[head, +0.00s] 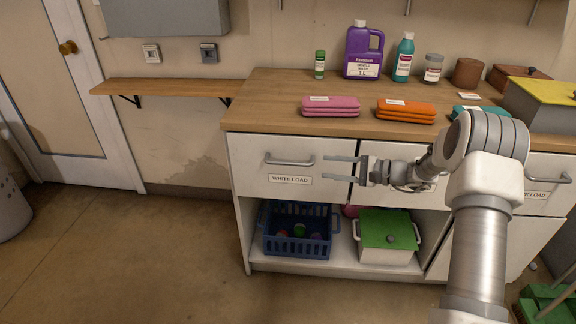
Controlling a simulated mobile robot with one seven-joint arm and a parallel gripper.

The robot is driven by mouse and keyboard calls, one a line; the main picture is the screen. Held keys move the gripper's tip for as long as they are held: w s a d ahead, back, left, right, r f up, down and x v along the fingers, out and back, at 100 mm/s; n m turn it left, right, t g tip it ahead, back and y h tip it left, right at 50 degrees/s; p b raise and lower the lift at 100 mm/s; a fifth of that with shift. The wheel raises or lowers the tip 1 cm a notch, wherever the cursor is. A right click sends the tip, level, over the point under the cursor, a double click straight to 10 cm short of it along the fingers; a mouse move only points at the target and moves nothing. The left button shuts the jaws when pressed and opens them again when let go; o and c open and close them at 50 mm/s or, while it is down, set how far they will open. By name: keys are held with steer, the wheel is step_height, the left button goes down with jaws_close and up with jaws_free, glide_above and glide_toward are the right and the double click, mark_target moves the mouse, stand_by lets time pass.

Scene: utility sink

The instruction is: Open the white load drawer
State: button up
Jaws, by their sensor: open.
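The white load drawer (255,178) is at the left end of the wooden-topped cabinet. It has a pale front, a grey bar handle (290,161) and a label reading "WHITE LOAD" (290,179). Its front looks flush with the cabinet, so it appears shut. My gripper (342,172) is open and empty, with its two fingers pointing left. In the picture the fingertips are just right of the handle, in front of the drawer's right part. They do not appear to touch the handle; the exact depth between them is hard to tell.
A blue basket (300,245) and a white box with a green lid (388,230) stand on the shelf below. Folded pink (330,105) and orange cloths (405,110), a purple jug (363,55) and bottles are on the counter.

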mark_target(294, 164)
steer(key=b+x, duration=0.2)
steer(key=x, duration=1.1)
steer(key=shift+w+a+f+b, duration=0.15)
steer(key=shift+a+b, duration=0.2)
steer(key=shift+b, duration=0.05)
jaws_close()
stand_by(0.6)
